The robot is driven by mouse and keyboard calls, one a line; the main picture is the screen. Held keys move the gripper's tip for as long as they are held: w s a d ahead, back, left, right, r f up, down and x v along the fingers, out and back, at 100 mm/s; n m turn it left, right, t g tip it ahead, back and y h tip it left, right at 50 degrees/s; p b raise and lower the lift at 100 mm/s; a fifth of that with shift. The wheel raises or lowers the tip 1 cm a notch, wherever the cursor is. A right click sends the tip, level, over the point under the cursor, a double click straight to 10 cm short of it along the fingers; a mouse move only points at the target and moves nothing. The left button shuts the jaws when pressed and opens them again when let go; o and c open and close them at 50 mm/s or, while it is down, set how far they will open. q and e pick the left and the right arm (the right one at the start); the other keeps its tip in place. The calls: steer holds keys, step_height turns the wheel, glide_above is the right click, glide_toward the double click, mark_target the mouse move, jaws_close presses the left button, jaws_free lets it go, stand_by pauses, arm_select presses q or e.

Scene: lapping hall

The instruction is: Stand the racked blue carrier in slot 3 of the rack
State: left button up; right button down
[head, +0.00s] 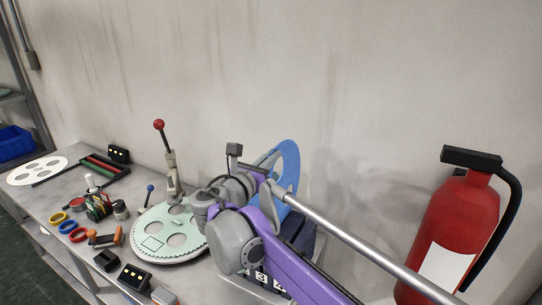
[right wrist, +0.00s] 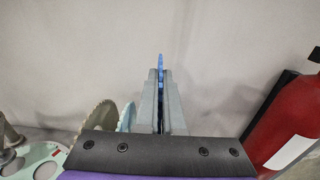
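The blue carrier (head: 289,165), a toothed disc, stands upright behind my right wrist in the head view. In the right wrist view the blue carrier (right wrist: 160,63) shows edge-on between the fingertips of my right gripper (right wrist: 160,78), which look closed on it. In the head view my right gripper (head: 266,168) is mostly hidden by its own wrist. The rack (head: 262,284) is largely covered by my arm; labels 3 and 4 show on its front. Whether the disc's lower edge touches a slot is hidden. My left gripper is not in view.
A beige carrier (right wrist: 97,122) and a light blue one (right wrist: 127,116) stand left of the fingers. A lapping plate (head: 168,240) and a red-knobbed lever (head: 160,126) are left of my arm. A red fire extinguisher (head: 459,225) stands at right. The wall is close behind.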

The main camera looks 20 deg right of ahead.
mark_target(273, 193)
steer(key=shift+f+b, duration=3.05)
steer(key=shift+f, duration=2.75)
steer(key=c, duration=1)
jaws_free()
steer(key=shift+o, duration=0.2)
steer(key=v, duration=1.1)
steer(key=shift+d, duration=0.1)
